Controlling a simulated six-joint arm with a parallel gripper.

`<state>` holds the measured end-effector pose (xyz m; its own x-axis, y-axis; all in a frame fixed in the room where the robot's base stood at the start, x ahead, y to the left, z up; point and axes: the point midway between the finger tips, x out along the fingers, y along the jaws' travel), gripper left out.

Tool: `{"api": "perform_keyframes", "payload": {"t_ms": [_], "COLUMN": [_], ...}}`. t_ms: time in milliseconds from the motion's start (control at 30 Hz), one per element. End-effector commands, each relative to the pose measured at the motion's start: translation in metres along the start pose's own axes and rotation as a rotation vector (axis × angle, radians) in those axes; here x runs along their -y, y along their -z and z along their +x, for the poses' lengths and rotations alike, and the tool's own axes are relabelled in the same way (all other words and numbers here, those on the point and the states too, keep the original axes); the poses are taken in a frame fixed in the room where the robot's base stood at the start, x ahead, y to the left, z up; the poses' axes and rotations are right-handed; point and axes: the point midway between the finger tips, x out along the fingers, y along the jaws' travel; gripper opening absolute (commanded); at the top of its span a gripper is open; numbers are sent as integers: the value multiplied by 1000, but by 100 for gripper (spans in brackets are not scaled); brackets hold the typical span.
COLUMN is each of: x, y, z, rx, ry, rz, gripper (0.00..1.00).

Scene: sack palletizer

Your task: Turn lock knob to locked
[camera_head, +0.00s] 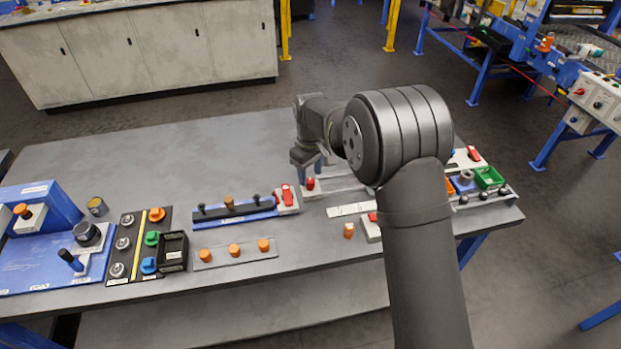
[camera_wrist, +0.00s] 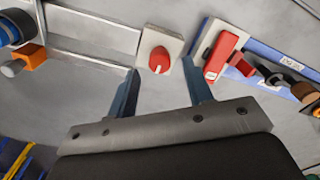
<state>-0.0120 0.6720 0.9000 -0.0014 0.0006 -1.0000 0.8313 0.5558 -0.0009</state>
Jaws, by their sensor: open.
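The lock knob (camera_wrist: 159,60) is a round red knob with a white pointer mark, on a pale square plate. In the wrist view its pointer runs toward the bottom of the picture. The knob also shows in the head view (camera_head: 310,184), just below my gripper (camera_head: 311,168). In the wrist view my gripper (camera_wrist: 160,69) is open, with one finger left and one finger right of the knob. Nothing is between the fingers except the view of the knob; whether they are level with it I cannot tell.
A red switch handle (camera_wrist: 219,55) on a pale block stands close right of the knob, joined to a blue rail (camera_wrist: 268,62). A grey rail (camera_wrist: 95,38) runs left from the knob. An orange block (camera_wrist: 33,56) lies farther left. The table (camera_head: 130,165) is clear behind.

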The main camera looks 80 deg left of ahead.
Motion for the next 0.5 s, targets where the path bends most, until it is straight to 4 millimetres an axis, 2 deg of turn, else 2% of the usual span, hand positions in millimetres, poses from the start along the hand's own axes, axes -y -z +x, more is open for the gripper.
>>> {"api": "perform_keyframes", "payload": {"t_ms": [100, 200, 500], "x": [0, 0, 0], "y": [0, 0, 0], "z": [16, 23, 27], "rx": [1, 0, -1], "ry": [1, 1, 0], "rz": [0, 0, 0], "gripper": [47, 47, 47]}}
